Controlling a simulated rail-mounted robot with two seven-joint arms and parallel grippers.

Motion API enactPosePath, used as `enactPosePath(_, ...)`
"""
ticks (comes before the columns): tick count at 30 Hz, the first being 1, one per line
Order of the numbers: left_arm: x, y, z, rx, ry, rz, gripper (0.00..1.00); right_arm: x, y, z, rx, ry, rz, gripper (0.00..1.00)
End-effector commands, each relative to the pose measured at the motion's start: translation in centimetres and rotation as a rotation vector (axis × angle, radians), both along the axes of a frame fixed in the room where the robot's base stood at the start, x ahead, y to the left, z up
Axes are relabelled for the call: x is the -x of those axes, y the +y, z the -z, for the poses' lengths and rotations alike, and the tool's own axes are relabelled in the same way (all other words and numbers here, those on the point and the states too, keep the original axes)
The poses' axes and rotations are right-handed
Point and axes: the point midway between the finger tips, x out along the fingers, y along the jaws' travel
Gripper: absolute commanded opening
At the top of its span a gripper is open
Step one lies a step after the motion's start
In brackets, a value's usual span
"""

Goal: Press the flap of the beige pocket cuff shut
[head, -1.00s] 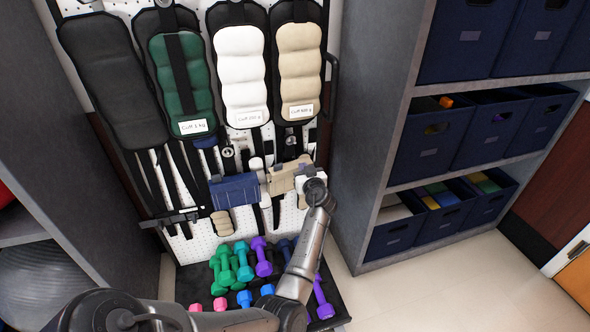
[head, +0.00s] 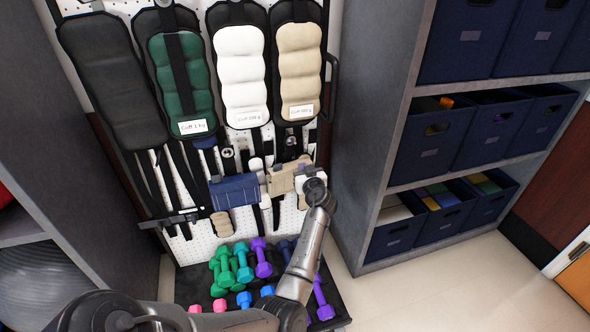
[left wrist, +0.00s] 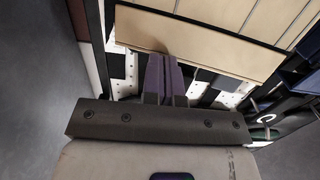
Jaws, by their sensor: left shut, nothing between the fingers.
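The beige pocket cuff (head: 281,180) hangs low on the white pegboard, right of a navy pocket cuff. My left gripper (left wrist: 166,58) is shut and empty. Its purple fingertips are at the panel's lower edge, apparently touching or very close to it; contact is hard to tell. In the head view my left wrist covers the cuff's right side, and the fingers are hard to make out. My right gripper is not in view.
The navy pocket cuff (head: 234,191) hangs just left. Black, green, white and tan weight cuffs (head: 299,70) hang above. Colored dumbbells (head: 263,262) lie on a black rack below. A grey shelf (head: 372,150) with navy bins stands at right. Open floor lies at lower right.

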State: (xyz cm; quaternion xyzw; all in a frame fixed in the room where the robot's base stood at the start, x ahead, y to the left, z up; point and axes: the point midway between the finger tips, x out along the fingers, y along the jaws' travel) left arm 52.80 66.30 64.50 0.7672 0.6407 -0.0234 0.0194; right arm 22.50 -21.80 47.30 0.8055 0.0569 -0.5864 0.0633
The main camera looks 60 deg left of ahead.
Motion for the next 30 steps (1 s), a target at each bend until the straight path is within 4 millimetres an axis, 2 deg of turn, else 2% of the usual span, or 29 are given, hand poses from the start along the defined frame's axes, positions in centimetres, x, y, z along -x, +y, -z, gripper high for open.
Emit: enactPosePath(30,-0.04,0.31,-0.12,-0.001,0.0,0.0,0.0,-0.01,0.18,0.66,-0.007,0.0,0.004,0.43)
